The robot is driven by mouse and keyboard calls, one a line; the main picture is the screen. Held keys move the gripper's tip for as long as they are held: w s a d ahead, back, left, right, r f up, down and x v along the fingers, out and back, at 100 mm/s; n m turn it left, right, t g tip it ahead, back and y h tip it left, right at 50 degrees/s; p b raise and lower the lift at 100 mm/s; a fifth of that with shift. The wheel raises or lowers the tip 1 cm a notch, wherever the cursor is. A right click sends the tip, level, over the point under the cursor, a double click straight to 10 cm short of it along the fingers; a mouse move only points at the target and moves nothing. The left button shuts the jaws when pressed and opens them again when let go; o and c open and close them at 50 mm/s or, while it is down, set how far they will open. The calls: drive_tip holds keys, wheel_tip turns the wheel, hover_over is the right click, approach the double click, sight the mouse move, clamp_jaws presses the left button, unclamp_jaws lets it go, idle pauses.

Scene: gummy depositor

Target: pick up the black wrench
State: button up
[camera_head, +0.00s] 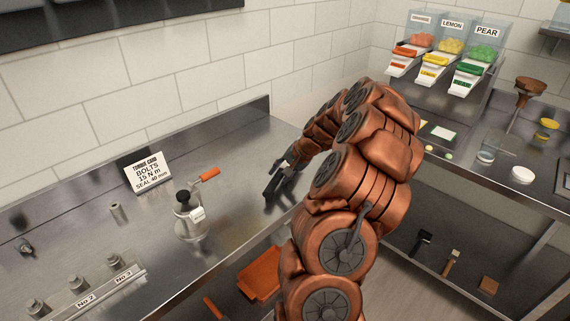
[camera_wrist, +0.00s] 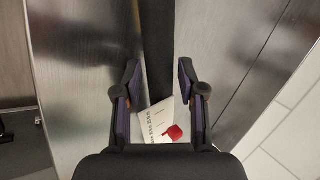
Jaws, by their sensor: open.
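I cannot make out a black wrench for certain in either view. My gripper (camera_head: 276,182) is over the right part of the steel bench (camera_head: 240,140) in the head view, partly behind my own arm. In the wrist view my gripper (camera_wrist: 157,85) is open, its two fingers apart, with nothing seen held between them. A white card with writing (camera_wrist: 158,118) and a red piece (camera_wrist: 173,132) show between and below the fingers. A dark strip (camera_wrist: 150,40) runs up the middle of that view; I cannot tell what it is.
A torque card (camera_head: 149,173) and a metal vessel with an orange handle (camera_head: 190,220) stand on the bench. Labelled fittings (camera_head: 80,285) are at front left. An orange tray (camera_head: 262,275) lies lower down. A black-headed tool (camera_head: 422,242) lies on the right lower shelf. Gummy bins (camera_head: 450,45) stand behind.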

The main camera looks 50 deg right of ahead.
drive_tip(key=shift+w+a+f, duration=0.1)
drive_tip(key=shift+w+f, duration=0.2)
drive_tip(key=shift+f, duration=0.1)
clamp_jaws()
